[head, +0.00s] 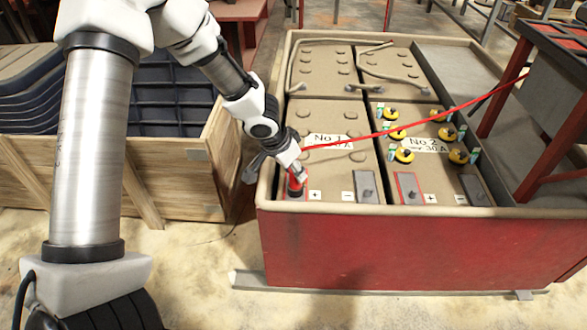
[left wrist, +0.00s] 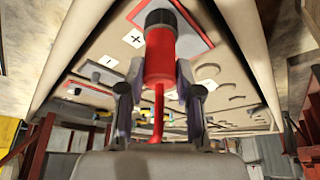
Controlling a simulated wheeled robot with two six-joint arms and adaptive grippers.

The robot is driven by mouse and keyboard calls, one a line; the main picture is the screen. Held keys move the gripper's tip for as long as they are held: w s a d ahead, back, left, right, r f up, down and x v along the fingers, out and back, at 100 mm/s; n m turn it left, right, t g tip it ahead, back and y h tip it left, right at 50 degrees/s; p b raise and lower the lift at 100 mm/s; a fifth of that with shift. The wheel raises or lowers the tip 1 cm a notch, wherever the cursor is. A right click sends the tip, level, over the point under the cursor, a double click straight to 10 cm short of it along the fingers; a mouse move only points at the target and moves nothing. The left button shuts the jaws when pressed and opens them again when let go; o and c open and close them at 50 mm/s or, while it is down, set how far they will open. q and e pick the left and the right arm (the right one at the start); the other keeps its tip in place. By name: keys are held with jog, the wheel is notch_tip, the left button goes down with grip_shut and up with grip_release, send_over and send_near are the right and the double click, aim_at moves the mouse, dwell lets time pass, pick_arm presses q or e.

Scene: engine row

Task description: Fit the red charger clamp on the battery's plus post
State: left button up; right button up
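The red charger clamp (head: 296,180) is at the front left corner of the battery marked No 1 (head: 328,170), beside a "+" label. My left gripper (head: 293,166) reaches down over it. In the left wrist view the gripper's fingers (left wrist: 160,88) are closed on both sides of the clamp's red body (left wrist: 160,58). The clamp's black end (left wrist: 160,18) points at a red-edged grey pad (left wrist: 192,40) near the "+" label. The plus post is hidden behind the clamp, so I cannot tell whether they touch. My right gripper is not in view.
A red cable (head: 430,117) runs from the clamp across the batteries to a grey stand (head: 540,95) at right. The No 1 minus pad (head: 366,187) lies to the right. Yellow caps (head: 404,155) stand on No 2. A wooden crate (head: 185,195) stands left.

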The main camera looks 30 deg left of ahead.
pick_arm(q)
jog(key=o, duration=0.4)
jog(key=v, duration=1.2)
jog(key=shift+d, duration=0.1)
